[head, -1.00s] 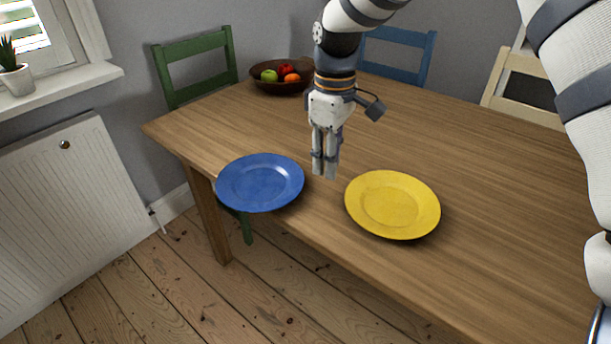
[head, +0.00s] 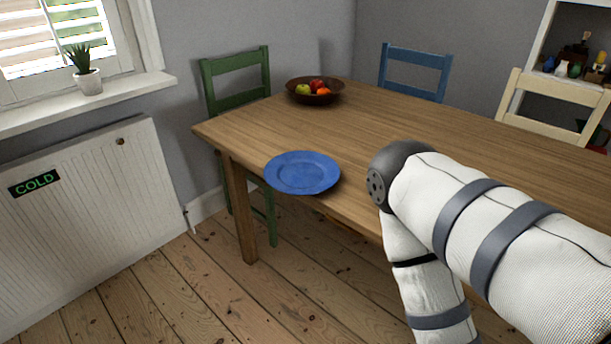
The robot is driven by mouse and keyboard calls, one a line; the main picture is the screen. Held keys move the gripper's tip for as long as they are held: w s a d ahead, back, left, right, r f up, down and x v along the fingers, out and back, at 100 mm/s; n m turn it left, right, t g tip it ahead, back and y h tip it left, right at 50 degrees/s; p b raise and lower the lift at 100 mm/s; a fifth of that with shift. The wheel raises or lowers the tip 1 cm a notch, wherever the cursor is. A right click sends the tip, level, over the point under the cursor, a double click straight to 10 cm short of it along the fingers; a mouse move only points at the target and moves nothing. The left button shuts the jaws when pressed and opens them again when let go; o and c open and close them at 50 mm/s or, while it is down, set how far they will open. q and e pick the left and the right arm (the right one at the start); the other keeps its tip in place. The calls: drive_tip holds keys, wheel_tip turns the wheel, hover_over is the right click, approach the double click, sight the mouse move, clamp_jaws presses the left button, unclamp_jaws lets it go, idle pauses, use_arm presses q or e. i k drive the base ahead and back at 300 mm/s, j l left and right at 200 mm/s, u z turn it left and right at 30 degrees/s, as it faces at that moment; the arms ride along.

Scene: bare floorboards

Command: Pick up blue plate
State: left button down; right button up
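The blue plate (head: 302,173) lies at the left front edge of the wooden table (head: 300,128), partly jutting past the edge. Nothing touches it. My arm comes in from the right, its elbow to the right of the plate and its forearm pointing down out of the picture. Neither gripper is in view. The yellow plate is not visible; my arm covers that part of the table.
A bowl (head: 314,97) of fruit stands at the table's back left corner. A green chair (head: 234,83), a blue chair (head: 415,72) and a cream chair (head: 555,103) stand around the table. A radiator (head: 90,215) is on the left; floorboards in front are clear.

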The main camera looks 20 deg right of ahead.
sight(300, 173)
drive_tip(key=i+j+z, duration=0.25)
drive_tip(key=j+z, duration=0.25)
drive_tip(key=j, duration=0.2)
drive_tip(key=i+j+z, duration=0.1)
drive_tip(key=j+z, duration=0.15)
drive_tip(key=j, duration=0.15)
drive_tip(key=j+z, duration=0.2)
drive_tip(key=j, duration=0.2)
drive_tip(key=i, duration=0.05)
